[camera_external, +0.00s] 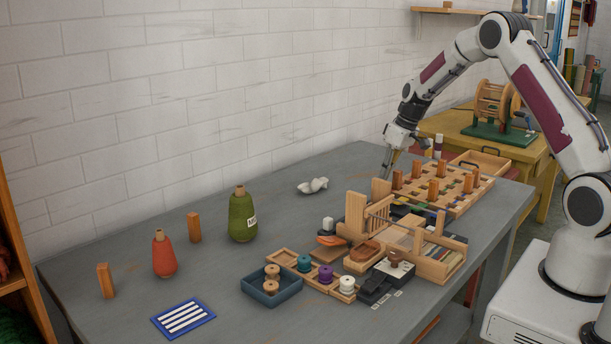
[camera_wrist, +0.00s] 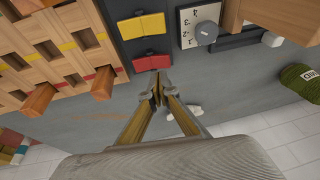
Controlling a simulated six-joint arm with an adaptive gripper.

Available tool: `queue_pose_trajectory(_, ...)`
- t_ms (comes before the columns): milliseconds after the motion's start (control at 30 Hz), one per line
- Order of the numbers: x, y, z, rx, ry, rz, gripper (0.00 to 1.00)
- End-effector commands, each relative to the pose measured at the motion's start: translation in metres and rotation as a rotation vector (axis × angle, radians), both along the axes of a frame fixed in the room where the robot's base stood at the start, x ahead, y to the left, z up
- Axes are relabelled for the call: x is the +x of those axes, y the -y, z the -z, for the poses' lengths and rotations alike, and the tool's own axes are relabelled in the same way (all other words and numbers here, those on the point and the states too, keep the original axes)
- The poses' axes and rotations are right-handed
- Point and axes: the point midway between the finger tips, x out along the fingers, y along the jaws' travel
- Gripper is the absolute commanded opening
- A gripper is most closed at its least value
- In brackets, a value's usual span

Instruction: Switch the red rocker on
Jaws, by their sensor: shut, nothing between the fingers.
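The red rocker (camera_wrist: 152,62) sits at the near end of a dark panel (camera_wrist: 128,8) in the wrist view, with a yellow rocker (camera_wrist: 142,27) beyond it. My gripper (camera_wrist: 158,86) is shut and empty, its fingertips just below the red rocker in the picture. Whether they touch it I cannot tell. Which way the red rocker is tipped is not clear. In the external view my gripper (camera_external: 387,172) points down at the far side of the table, behind the wooden loom. The rockers cannot be made out there.
A numbered dial (camera_wrist: 206,32) sits right of the rockers. A pegged wooden board (camera_external: 455,187) stands close by, its pegs upright. The small wooden loom (camera_external: 357,215) is in front. A white object (camera_external: 313,186) and green yarn cone (camera_external: 242,215) stand left, with bare table between.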

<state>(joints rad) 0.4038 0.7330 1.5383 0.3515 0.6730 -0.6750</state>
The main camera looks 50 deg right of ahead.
Motion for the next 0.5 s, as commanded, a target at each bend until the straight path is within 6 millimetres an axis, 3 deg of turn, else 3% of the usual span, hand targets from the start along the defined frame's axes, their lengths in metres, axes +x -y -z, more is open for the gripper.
queue_pose_trajectory(200, -0.001, -0.008, 0.023, 0.001, -0.002, -0.001, 0.0)
queue_pose_trajectory(500, 0.0, -0.011, 0.032, 0.0, 0.0, 0.0, 0.0)
